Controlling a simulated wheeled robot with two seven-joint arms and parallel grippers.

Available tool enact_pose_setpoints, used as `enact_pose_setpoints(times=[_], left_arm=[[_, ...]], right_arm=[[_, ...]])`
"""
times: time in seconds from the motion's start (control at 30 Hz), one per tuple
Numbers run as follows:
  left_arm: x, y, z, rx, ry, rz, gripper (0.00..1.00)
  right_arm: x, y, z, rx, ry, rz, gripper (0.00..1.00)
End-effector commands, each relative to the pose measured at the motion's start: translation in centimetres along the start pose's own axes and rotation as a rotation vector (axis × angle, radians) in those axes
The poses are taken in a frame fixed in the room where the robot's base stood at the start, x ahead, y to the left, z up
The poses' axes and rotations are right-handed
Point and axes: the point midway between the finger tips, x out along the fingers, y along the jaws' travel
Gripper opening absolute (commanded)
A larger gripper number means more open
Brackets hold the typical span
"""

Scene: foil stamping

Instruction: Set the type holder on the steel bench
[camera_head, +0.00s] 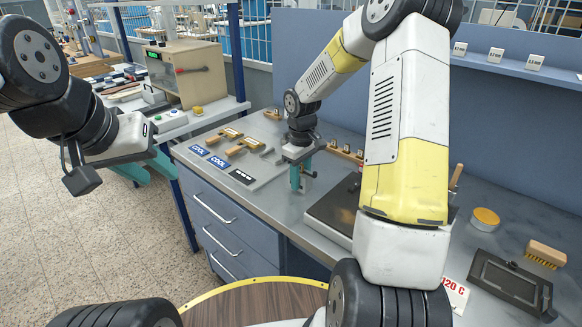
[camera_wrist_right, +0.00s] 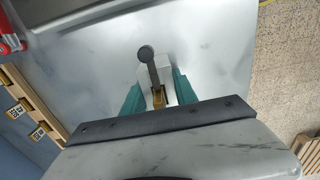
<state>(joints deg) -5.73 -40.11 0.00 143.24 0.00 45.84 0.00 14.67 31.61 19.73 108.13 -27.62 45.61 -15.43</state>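My right gripper (camera_head: 300,180) points down over the grey steel bench (camera_head: 262,205), left of a dark plate. In the right wrist view its teal fingers (camera_wrist_right: 160,95) close on the type holder (camera_wrist_right: 157,92), a small pale and brass-coloured piece with a grey stem ending in a round knob. The holder is mostly hidden by the fingers in the head view. Bare bench top (camera_wrist_right: 90,60) lies below it; I cannot tell whether it touches. My left gripper (camera_head: 148,172) is at the far left, off the bench, its teal fingers apart and empty.
Two wooden-handled brass tools (camera_head: 228,133) lie left of my right gripper, near blue COOL labels (camera_head: 220,162). The dark plate (camera_head: 330,210) is close on the right. A round tin (camera_head: 485,218), a brush (camera_head: 545,254) and a black tray (camera_head: 510,284) stand farther right.

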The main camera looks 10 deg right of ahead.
Motion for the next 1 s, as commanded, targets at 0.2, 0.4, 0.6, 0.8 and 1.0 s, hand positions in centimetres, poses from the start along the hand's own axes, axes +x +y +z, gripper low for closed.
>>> enact_pose_setpoints(times=[0.2,0.4,0.6,0.8,1.0], left_arm=[[0.0,0.0,0.0,0.000,0.000,0.000,0.36],[0.0,0.0,0.0,0.000,0.000,0.000,0.36],[0.0,0.0,0.0,0.000,0.000,0.000,0.36],[0.0,0.0,0.0,0.000,0.000,0.000,0.36],[0.0,0.0,0.0,0.000,0.000,0.000,0.36]], right_arm=[[0.0,0.0,0.0,0.000,0.000,0.000,0.56],[0.0,0.0,0.0,0.000,0.000,0.000,0.56],[-1.8,0.1,0.0,0.001,0.001,0.003,0.56],[-6.1,0.1,-0.1,0.000,0.004,0.004,0.56],[-10.0,0.0,-0.1,0.000,0.003,0.002,0.56]])
